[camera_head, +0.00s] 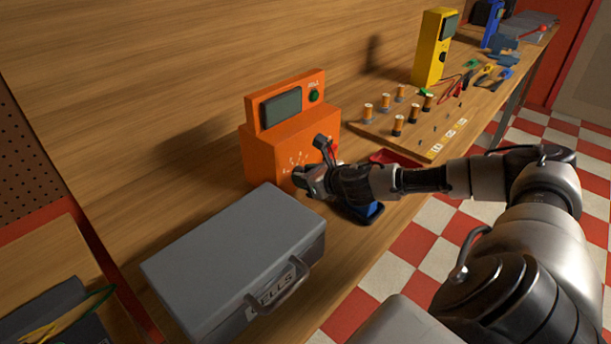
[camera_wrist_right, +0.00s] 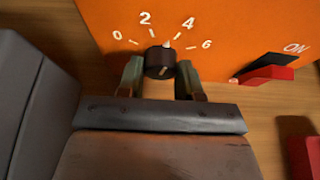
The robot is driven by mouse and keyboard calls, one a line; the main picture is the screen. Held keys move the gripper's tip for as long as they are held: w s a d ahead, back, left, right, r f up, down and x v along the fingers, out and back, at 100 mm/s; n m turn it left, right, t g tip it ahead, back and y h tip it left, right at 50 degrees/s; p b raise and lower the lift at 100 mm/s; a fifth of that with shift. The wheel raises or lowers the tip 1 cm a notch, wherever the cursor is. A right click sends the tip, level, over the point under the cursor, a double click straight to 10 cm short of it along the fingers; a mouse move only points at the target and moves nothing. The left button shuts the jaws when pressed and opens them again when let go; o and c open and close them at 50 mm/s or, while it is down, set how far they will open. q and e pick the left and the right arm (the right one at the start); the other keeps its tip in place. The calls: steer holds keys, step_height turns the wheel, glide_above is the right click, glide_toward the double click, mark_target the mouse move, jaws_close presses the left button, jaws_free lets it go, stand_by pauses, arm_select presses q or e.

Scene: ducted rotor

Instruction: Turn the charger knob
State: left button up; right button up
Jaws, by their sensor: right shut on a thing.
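The orange charger (camera_head: 270,135) stands on the wooden bench with a screen and a green button on its raised back. Its dark round knob (camera_wrist_right: 160,62) shows in the right wrist view, below a dial marked 0, 2, 4 and 6. My right gripper (camera_wrist_right: 160,76) is shut on the knob, one finger on each side. In the head view my right gripper (camera_head: 301,180) is at the charger's front and hides the knob. My left gripper is not in view.
A red switch (camera_wrist_right: 266,75) marked ON is right of the knob. A grey cells case (camera_head: 235,255) stands close in front. A blue tray (camera_head: 372,212) and red tray (camera_head: 395,157) lie near my arm. A board (camera_head: 405,143) with several cells is behind.

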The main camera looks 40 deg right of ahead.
steer(key=shift+d+f+m+y+b, duration=0.1)
steer(key=shift+m+y+b, duration=0.2)
steer(key=shift+m, duration=0.2)
steer(key=o, duration=0.9)
